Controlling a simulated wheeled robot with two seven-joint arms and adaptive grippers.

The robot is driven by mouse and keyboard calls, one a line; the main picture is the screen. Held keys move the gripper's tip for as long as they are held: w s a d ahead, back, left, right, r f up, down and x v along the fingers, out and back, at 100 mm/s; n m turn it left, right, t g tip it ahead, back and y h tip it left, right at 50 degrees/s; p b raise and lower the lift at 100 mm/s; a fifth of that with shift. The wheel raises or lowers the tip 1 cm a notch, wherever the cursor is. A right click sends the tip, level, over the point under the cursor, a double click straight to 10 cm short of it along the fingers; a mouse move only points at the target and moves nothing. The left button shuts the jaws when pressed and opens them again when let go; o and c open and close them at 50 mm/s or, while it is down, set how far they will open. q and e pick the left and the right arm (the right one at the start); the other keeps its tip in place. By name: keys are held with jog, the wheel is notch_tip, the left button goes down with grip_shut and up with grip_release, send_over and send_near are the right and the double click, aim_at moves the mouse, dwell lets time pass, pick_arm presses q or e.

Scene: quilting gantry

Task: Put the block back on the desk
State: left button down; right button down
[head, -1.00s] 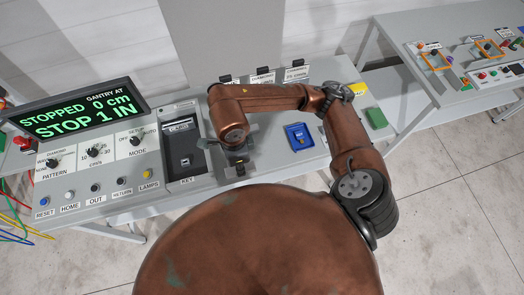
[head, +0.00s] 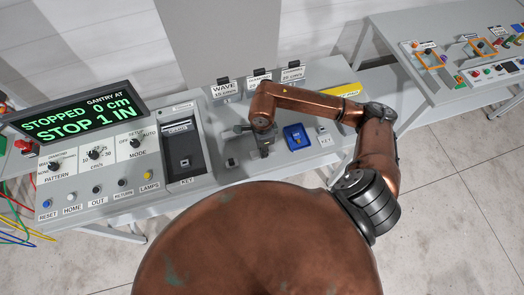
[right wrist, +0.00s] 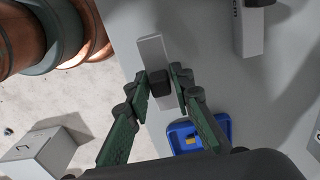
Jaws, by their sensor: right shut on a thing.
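My right gripper (head: 264,148) is over the grey desk (head: 218,178), just left of the blue tray. In the right wrist view its green fingers (right wrist: 160,84) are closed around the black knob of a light grey block (right wrist: 153,52). The block's long grey part extends past the fingertips. In the head view the gripper mostly hides the block, and I cannot tell whether it touches the desk. My left gripper is not in view.
A blue tray (head: 297,136) with a small yellow mark is close right of the gripper. Clipped cards, including a WAVE card (head: 224,91), stand behind it. The key panel (head: 184,150) and a small dark fitting (head: 231,162) are to the left.

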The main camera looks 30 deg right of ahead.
jog(key=shift+a+f, duration=0.1)
jog(key=shift+f, duration=0.95)
jog(key=shift+f, duration=0.1)
jog(key=c, duration=2.2)
grip_release()
jog(key=shift+f, duration=0.1)
jog(key=o, duration=0.5)
